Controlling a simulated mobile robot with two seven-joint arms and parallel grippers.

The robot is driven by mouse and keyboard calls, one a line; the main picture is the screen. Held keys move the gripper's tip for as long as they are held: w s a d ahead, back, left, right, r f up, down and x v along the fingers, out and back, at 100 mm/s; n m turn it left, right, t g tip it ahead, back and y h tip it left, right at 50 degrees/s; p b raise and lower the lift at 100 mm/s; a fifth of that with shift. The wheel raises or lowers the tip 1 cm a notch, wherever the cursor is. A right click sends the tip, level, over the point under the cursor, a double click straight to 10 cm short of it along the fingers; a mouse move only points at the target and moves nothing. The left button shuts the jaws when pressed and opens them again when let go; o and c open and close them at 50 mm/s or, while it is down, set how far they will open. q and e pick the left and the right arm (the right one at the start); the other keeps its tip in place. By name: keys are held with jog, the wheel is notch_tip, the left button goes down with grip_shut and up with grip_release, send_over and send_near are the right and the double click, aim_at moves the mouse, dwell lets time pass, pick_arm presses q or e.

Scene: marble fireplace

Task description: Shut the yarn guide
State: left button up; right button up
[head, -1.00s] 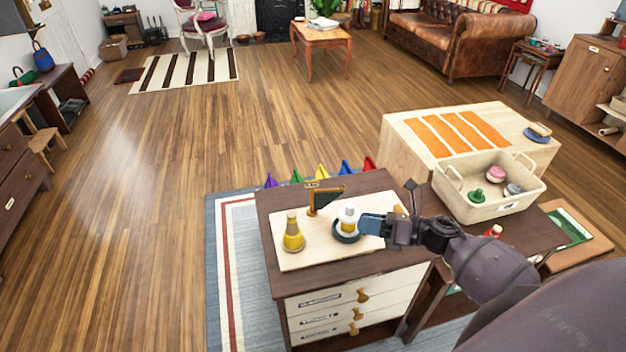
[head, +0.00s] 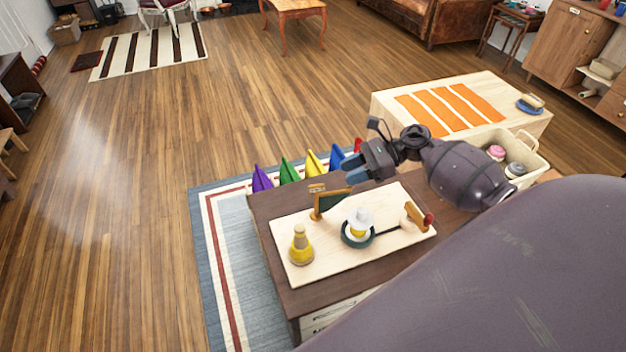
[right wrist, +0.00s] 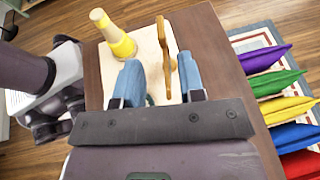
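The yarn guide, as I take it, is a small dark green, wood-edged panel (head: 333,203) standing upright at the back of a pale wooden board (head: 300,273). In the right wrist view its wooden edge (right wrist: 164,50) shows between and beyond my fingers. My right gripper (head: 352,169) is open, its blue fingers apart, above and just behind the panel at the board's back edge. In the right wrist view the fingers (right wrist: 160,82) have a clear gap with nothing held. I cannot tell whether a finger touches the panel. My left gripper is not in view.
A yellow cone spool (head: 301,248) stands front left on the board. A white-topped spool (head: 360,222) sits in a dark ring at the middle, with a wooden, red-knobbed piece (head: 417,217) at the right. Several coloured pennants (head: 289,171) line up behind the cabinet.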

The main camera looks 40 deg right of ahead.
aim_at(318, 185)
jog(key=p+x, duration=0.1)
jog(key=x, duration=0.7)
jog(key=shift+r, duration=0.1)
jog(key=shift+x, duration=0.75)
grip_shut()
